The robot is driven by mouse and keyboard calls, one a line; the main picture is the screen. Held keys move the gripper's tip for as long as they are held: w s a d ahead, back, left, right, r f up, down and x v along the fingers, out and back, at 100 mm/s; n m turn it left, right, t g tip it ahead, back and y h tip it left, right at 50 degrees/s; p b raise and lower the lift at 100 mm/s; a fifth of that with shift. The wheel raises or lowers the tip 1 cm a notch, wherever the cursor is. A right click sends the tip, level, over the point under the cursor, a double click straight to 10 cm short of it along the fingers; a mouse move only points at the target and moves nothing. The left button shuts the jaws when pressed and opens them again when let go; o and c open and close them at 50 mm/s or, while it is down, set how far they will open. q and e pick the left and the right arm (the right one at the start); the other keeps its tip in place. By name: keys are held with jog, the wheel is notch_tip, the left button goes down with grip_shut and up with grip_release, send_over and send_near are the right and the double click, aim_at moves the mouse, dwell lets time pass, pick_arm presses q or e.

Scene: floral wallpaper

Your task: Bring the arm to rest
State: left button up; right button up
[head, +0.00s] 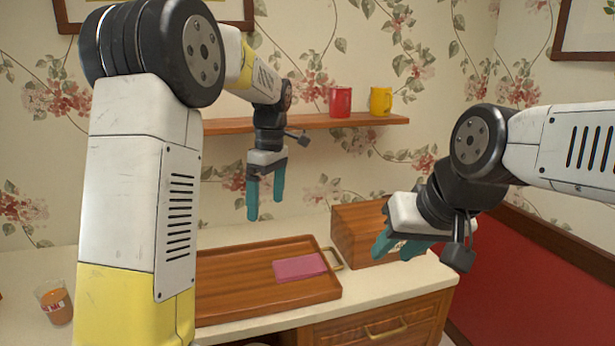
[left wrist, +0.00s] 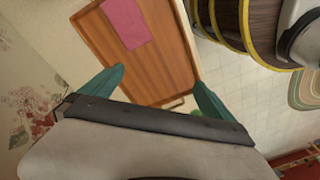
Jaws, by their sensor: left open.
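My left arm (head: 140,190) rises on the left of the head view and bends over toward the wall. Its gripper (head: 264,200) hangs with its teal fingers pointing down, apart and empty, above the back of the wooden tray (head: 225,297). In the left wrist view the gripper (left wrist: 155,88) shows its two fingers spread wide with nothing between them. My right gripper (head: 394,254) comes in from the right, its fingers pointing down and left, apart and apparently empty, in front of the wooden box (head: 352,240).
A pink cloth (head: 299,267) lies on the tray. A glass with orange contents (head: 56,304) stands at the left of the counter (head: 232,237). A wall shelf (head: 310,123) holds a red mug (head: 340,101) and a yellow mug (head: 380,101). A barrel (left wrist: 235,25) shows in the left wrist view.

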pick_arm(q)
jog(key=s+a+r+m+t+h, duration=0.1)
jog(key=s+a+m+t, duration=0.1)
jog(key=s+m, duration=0.5)
jog(key=s+a+r+m+t+h, duration=0.1)
jog(key=s+m+t, duration=0.3)
jog(key=s, duration=1.2)
jog(key=a+m+h, duration=0.1)
jog(key=m, duration=0.2)
jog(key=shift+s+a+r+t, duration=0.15)
jog(key=shift+a+r+t, duration=0.05)
jog(key=shift+t, duration=0.2)
jog(key=shift+c, duration=0.4)
